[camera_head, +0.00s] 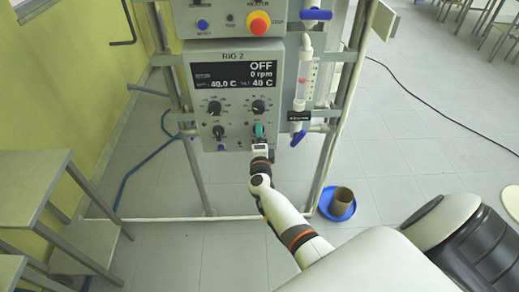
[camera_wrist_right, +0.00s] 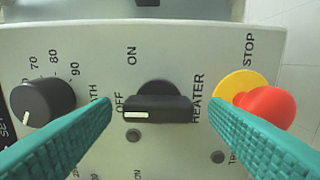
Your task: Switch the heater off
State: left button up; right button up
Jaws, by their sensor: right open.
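The heater switch (camera_wrist_right: 158,108) is a black bar-shaped knob on a pale panel in the right wrist view. Its bar lies across the picture, with its white mark at the left end, beside the word OFF. The word ON stands above it and HEATER to its right. My right gripper (camera_wrist_right: 160,112) is open, with one teal finger on each side of the knob and gaps between. In the head view my right gripper (camera_head: 259,131) is at the lower part of the control box (camera_head: 205,89). I cannot make out the heater switch there. My left gripper is out of view.
A red stop button (camera_wrist_right: 266,104) on a yellow base is right by the right finger. A dial (camera_wrist_right: 43,102) is on the left. The box's display (camera_head: 236,75) reads OFF, 0 rpm and 40 C. A glass tube (camera_head: 305,82) stands right of the box.

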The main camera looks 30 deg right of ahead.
jog(key=v, duration=1.1)
jog(key=shift+b, duration=0.4)
jog(key=shift+s, duration=0.1)
